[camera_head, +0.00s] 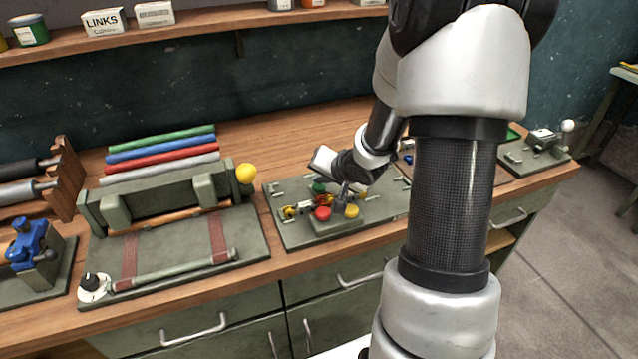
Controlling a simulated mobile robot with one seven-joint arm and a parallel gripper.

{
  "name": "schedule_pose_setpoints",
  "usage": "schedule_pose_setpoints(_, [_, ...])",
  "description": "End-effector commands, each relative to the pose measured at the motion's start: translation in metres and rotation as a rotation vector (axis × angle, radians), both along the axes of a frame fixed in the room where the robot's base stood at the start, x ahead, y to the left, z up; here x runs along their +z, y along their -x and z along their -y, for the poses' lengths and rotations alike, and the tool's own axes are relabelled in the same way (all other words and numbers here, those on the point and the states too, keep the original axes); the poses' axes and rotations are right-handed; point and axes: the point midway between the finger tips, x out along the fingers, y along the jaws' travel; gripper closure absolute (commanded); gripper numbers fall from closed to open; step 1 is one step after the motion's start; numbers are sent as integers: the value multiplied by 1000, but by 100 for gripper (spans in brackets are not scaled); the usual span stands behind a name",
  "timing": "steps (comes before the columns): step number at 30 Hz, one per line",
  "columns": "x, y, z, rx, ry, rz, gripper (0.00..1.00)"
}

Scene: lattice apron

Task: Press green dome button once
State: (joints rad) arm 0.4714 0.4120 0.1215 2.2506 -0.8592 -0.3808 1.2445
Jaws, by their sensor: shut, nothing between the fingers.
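A small green rounded piece (319,188), which looks like the green dome button, shows on the grey-green board in the middle of the bench. My gripper (340,207) points down over the low button block (336,226). It is shut and empty, with its fingertips between the red dome (322,213) and the yellow dome (352,211). The green piece lies a little behind and left of the fingertips. I cannot tell whether the fingertips touch anything.
A lever device (541,140) stands far right. My arm hides the bench at right.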

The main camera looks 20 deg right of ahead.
Motion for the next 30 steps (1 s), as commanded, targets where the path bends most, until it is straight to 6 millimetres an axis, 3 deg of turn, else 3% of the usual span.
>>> schedule_pose_setpoints(16, [-9,1,-1,0,-1,-4,100])
schedule_pose_setpoints(30, [-2,2,-1,0,-1,-6,100])
